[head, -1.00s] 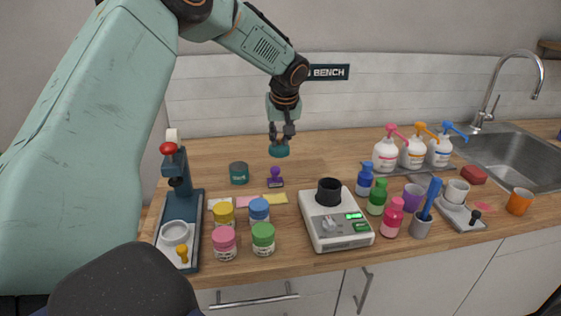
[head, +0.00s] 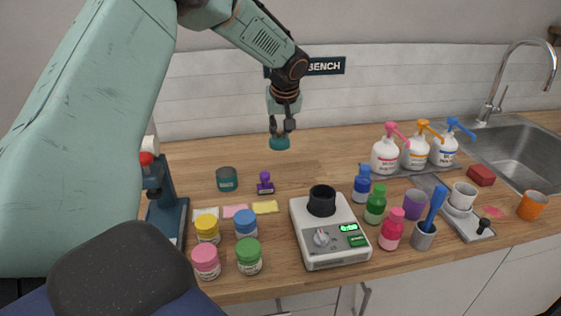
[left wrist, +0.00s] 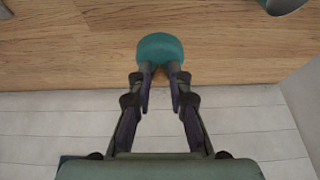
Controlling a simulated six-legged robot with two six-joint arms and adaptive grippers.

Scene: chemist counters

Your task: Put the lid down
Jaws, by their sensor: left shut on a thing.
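The teal lid (head: 279,143) is in my left gripper (head: 281,130), which is shut on it. It hangs above the back part of the wooden counter, near the wall. In the left wrist view the round teal lid (left wrist: 160,48) sits between the two fingertips of my left gripper (left wrist: 160,70), with bare wood beyond it. An open dark teal jar (head: 227,179) stands on the counter to the left of and nearer than the lid. My right gripper is not in view.
A purple stamp (head: 265,184) stands near the jar, with coloured notes (head: 235,211) and several lidded jars (head: 207,228) in front. A white scale (head: 330,240) with a black cup stands in the middle. Bare wood (head: 325,150) lies right of the lid.

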